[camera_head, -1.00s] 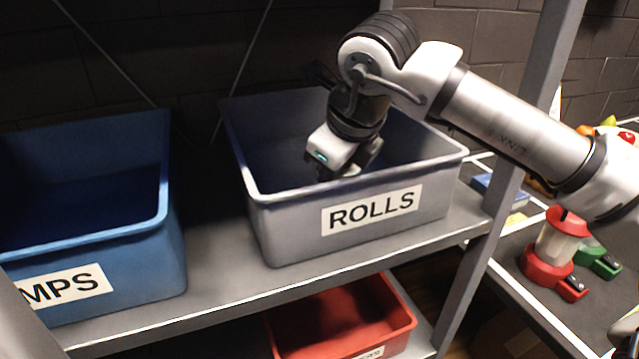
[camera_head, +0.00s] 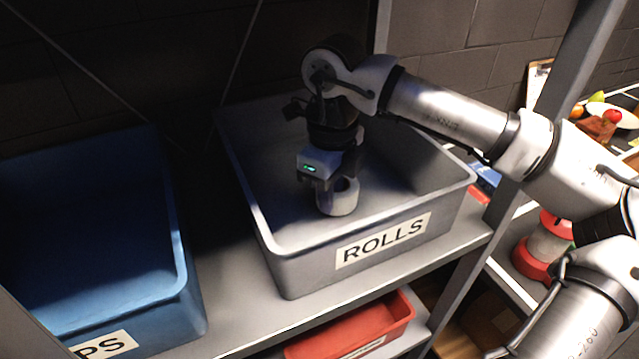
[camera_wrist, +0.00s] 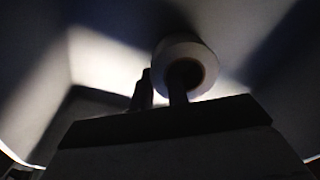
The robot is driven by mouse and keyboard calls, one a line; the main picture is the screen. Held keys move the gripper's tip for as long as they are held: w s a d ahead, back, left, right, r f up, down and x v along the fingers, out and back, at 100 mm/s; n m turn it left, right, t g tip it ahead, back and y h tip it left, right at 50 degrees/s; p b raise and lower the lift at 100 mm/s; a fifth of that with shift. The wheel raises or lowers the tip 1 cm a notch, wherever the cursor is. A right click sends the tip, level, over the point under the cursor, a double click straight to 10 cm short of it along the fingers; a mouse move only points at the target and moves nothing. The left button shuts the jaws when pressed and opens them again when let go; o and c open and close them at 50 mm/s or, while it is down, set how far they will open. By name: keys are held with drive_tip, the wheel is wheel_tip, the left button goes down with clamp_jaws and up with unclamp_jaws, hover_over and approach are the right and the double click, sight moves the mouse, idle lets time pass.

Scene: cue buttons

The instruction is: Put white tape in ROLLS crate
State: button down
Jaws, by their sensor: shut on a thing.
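The white tape (camera_head: 338,197) is a short white roll with a dark centre hole. It is inside the grey crate labelled ROLLS (camera_head: 385,240), low near the crate's front wall. My gripper (camera_head: 335,183) reaches down into this crate and is shut on the tape. In the wrist view the tape (camera_wrist: 195,55) shows as a pale ring with one finger of my gripper (camera_wrist: 160,92) across its hole. I cannot tell whether the tape touches the crate floor.
A blue crate (camera_head: 185,270) stands left on the same grey shelf (camera_head: 235,322). A red crate (camera_head: 350,330) is on the shelf below. A shelf post (camera_head: 540,120) stands right of the ROLLS crate. A table with fruit (camera_head: 612,117) and a red-based object (camera_head: 535,262) lies beyond.

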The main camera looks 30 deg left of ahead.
drive_tip(key=shift+s+d+f, duration=0.1)
drive_tip(key=shift+d+f, duration=0.15)
drive_tip(key=shift+f, duration=0.15)
drive_tip(key=shift+f, duration=0.1)
drive_tip(key=shift+f, duration=0.15)
drive_tip(key=c, duration=1.4)
unclamp_jaws()
drive_tip(key=shift+o, duration=0.2)
drive_tip(key=shift+r+b, duration=0.55)
drive_tip(key=shift+r, duration=3.5)
